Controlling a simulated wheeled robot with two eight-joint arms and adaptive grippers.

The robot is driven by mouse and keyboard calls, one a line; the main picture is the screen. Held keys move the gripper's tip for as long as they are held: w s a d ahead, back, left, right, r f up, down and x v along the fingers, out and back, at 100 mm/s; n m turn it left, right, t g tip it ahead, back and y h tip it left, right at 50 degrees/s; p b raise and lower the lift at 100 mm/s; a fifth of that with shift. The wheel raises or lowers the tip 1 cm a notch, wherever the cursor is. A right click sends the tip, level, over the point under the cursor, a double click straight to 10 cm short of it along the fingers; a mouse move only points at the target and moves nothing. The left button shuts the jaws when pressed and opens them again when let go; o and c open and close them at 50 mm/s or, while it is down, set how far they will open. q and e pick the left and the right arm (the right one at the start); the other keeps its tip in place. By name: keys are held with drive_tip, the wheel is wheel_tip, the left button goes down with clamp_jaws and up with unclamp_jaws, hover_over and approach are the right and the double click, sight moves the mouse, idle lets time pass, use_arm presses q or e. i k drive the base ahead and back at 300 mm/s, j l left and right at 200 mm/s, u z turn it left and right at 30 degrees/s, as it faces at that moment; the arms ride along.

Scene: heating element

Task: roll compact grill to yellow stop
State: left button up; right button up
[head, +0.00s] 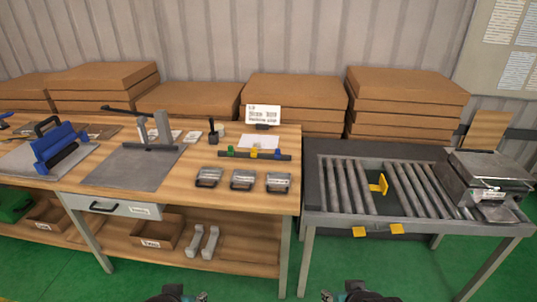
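The compact grill (487,178), a grey box with a dark handle, sits at the right end of the roller table (330,213). The yellow stop (378,184) stands upright among the rollers, left of the grill, with several bare rollers between them. My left gripper (172,293) and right gripper (356,290) show only partly at the bottom edge, both well short of the tables and apart from the grill. Their fingers are too cut off to tell open from shut.
Two yellow tabs (378,230) sit on the roller table's front edge. Cardboard boxes (405,88) line the back. The green floor in front is clear.

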sight(492, 182)
drive_tip(key=z, duration=1.8)
